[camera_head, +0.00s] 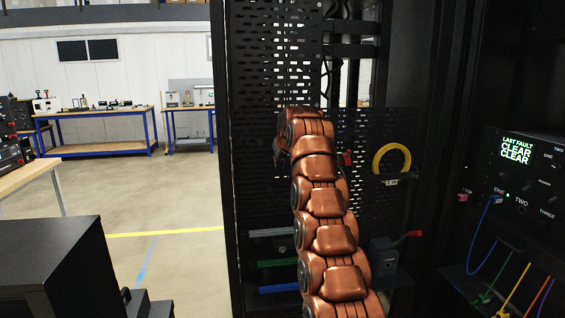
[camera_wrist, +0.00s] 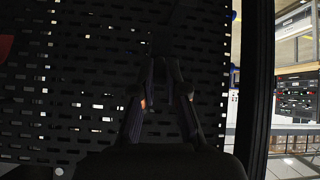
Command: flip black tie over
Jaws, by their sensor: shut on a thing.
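In the wrist view my gripper (camera_wrist: 168,92) is in front of a black perforated panel. Its two dark fingers come together and are shut on a dark strip, which I take for the black tie (camera_wrist: 173,42). The tie runs up from the fingertips and hardly stands out from the panel, so its outline and which face shows are hard to tell. In the head view my copper arm reaches up to the perforated panel (camera_head: 262,100). The fingers and the tie are hidden there behind the arm's end.
A yellow cable coil (camera_head: 391,158) hangs right of my arm. A grey box with a red lever (camera_head: 384,255) sits lower right. Coloured bars (camera_head: 277,262) are at lower left. A control panel (camera_head: 517,160) with coloured cables stands at far right. The rack's left post (camera_head: 222,160) borders open floor.

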